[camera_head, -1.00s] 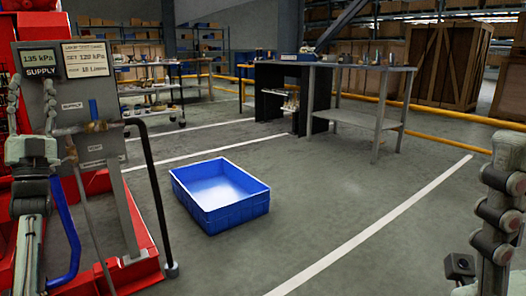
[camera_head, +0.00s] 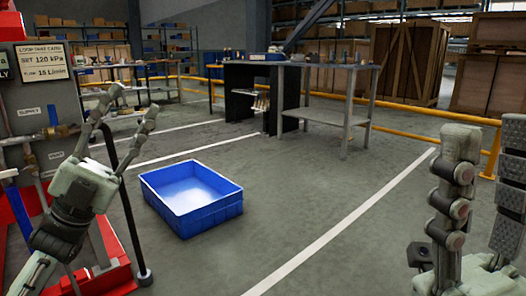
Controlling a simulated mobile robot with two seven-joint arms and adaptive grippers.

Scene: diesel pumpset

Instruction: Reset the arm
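My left gripper (camera_head: 129,101) is at the left of the head view, in front of the red stand and its panel. Its two fingers point up and to the right, spread apart with nothing between them. My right gripper (camera_head: 488,132) is close to the camera at the right edge. Its fingers point up with a gap between them, and nothing shows in that gap. Its right finger is partly cut off by the picture edge.
A blue crate (camera_head: 196,216) sits empty on the floor right of my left gripper. A red stand (camera_head: 112,272) with a grey gauge panel (camera_head: 28,95) is at left. A workbench (camera_head: 343,118) stands behind. The floor between the crate and my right gripper is clear.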

